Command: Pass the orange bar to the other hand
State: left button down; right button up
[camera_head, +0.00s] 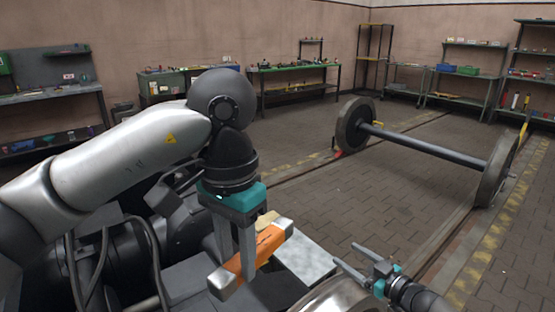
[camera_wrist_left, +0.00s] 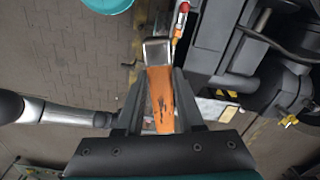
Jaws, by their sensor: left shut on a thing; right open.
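The orange bar (camera_head: 265,246) has bare metal ends and is tilted in the head view. My left gripper (camera_head: 238,266) points down, with its fingers on either side of the bar, shut on it. In the left wrist view the bar (camera_wrist_left: 160,97) stands out between the two fingers, one metal end toward the top. My right gripper (camera_head: 354,262) is at the lower right of the head view. Its two fingers are apart and empty, pointing left toward the bar with a gap between. Part of the bar is hidden behind my left fingers.
A light grey flat surface (camera_head: 303,258) and a round metal part (camera_head: 335,296) lie near the bar. A wheelset (camera_head: 430,148) stands on rails behind. Workbenches (camera_head: 292,68) and shelves line the walls. The paved floor between is open.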

jog(key=s+a+r+n+g+y, duration=0.3)
jog(key=a+r+n+g+y, duration=0.5)
jog(key=a+r+n+g, duration=1)
jog(key=n+h, duration=0.2)
jog(key=h, duration=1.2)
send_near(260, 237)
jog(key=x, duration=0.9)
jog(key=shift+s+f, duration=0.2)
jog(key=shift+f, duration=0.15)
pick_arm(q)
jog(key=shift+s+d, duration=0.1)
jog(key=shift+d, duration=0.05)
pick_arm(e)
jog(key=shift+a, duration=0.15)
grip_shut()
